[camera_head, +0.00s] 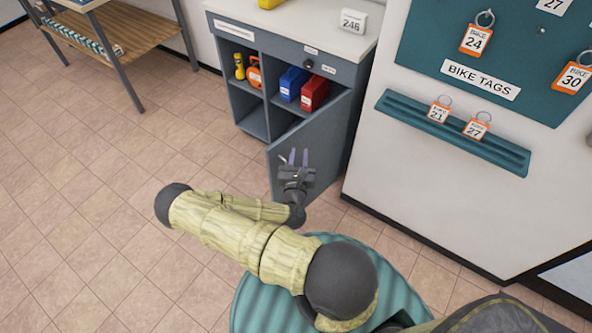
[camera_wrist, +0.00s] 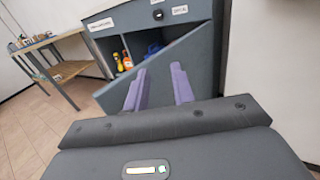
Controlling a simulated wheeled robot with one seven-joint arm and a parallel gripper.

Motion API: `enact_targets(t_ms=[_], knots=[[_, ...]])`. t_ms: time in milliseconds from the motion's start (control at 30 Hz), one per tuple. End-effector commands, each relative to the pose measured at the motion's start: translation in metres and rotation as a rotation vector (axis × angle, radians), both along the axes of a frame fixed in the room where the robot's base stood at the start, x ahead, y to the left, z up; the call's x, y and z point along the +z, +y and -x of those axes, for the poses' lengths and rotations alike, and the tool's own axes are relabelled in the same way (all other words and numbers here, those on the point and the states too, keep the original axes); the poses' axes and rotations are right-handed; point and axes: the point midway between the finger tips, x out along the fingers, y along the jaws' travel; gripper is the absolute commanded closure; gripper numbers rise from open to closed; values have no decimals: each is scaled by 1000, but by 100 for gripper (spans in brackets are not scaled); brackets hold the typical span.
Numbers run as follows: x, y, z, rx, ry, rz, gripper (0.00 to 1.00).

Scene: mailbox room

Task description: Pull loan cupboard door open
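The loan cupboard (camera_head: 243,118) is a grey unit with a white top, standing against the wall. Its grey door (camera_head: 312,137) stands partly open, swung out on the right side, and the shelves behind it show. In the wrist view the door (camera_wrist: 172,72) slants across the lower part of the cupboard. My gripper (camera_head: 298,157) is at the door's outer part, with its two purple fingers pointing towards it. In the wrist view the fingers (camera_wrist: 159,88) are apart with a gap between them and nothing visible in it. Whether they touch the door I cannot tell.
Inside the cupboard are a yellow torch (camera_head: 239,66), an orange item (camera_head: 254,73), a blue box (camera_head: 293,83) and a red box (camera_head: 314,93). A white panel with a teal tag rail (camera_head: 452,133) stands at right. A wooden bench (camera_head: 120,36) is at left; the tiled floor between is clear.

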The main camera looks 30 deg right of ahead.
Motion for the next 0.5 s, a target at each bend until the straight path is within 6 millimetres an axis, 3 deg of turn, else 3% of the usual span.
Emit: enact_targets(t_ms=[267,500], knots=[[2,-9,5,-55,-18,-6,75],[46,-27,32,-357,-168,-48,75]])
